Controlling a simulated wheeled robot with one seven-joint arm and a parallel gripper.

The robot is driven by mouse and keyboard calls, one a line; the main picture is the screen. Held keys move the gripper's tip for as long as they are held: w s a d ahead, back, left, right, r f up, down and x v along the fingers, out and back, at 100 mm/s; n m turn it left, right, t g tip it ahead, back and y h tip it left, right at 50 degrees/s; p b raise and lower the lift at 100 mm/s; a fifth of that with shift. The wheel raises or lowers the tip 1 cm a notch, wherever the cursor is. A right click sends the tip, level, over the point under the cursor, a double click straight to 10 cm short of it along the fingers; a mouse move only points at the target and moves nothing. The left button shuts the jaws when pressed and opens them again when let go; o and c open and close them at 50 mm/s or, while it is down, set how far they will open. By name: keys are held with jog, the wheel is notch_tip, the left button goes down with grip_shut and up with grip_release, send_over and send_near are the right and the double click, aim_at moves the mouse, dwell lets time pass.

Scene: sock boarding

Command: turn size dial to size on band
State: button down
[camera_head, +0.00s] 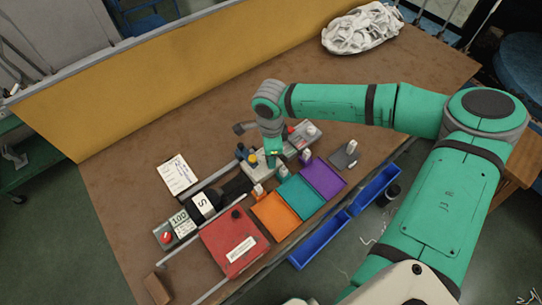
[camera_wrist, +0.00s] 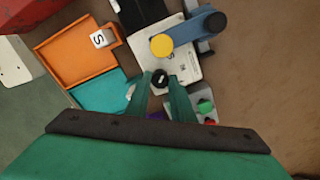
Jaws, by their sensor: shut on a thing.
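The size dial (camera_wrist: 160,77) is a small black knob with a pale mark, on a light grey panel (camera_wrist: 188,68). My gripper (camera_wrist: 163,84) is shut on the dial from above in the wrist view. In the head view my gripper (camera_head: 272,160) points down at the panel and hides the dial. I cannot read the size that the dial's mark points to. The white band (camera_head: 203,204) shows a letter S and sits around a dark sock or form at the left of the fixture.
A yellow knob (camera_wrist: 162,45) and a blue lever (camera_wrist: 205,23) are close beside my gripper. Orange (camera_head: 273,217), teal (camera_head: 302,195) and purple (camera_head: 324,178) trays lie in front. A red box (camera_head: 234,245) is at the left front, a white pile (camera_head: 362,28) at the back.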

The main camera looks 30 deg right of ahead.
dwell(0.3)
jog(key=c, duration=1.8)
grip_release()
jog(key=shift+r, duration=0.1)
notch_tip(320, 180, up, 11)
jog(key=shift+f, duration=0.15)
